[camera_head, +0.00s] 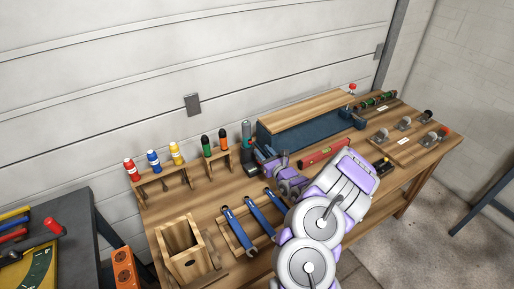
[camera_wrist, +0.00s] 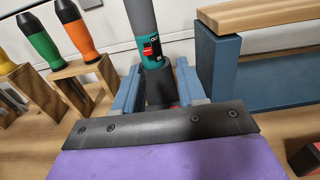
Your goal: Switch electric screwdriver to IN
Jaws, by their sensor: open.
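The electric screwdriver (camera_head: 247,134) stands upright at the back of the workbench, between the orange-handled screwdriver and the blue vise. In the wrist view the electric screwdriver (camera_wrist: 152,48) has a grey upper body, a teal middle with a dark label, and a dark lower part. My gripper (camera_head: 258,156) is low, just in front of it. In the wrist view my gripper (camera_wrist: 158,82) is open, with one blue finger on each side of the lower part. I cannot tell if either finger touches it.
Racked screwdrivers (camera_head: 222,140) stand close on the left. Blue wrenches (camera_head: 265,214) lie on a board in front, and a red level (camera_head: 323,153) lies to the right. A wooden box (camera_head: 187,251) is front left.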

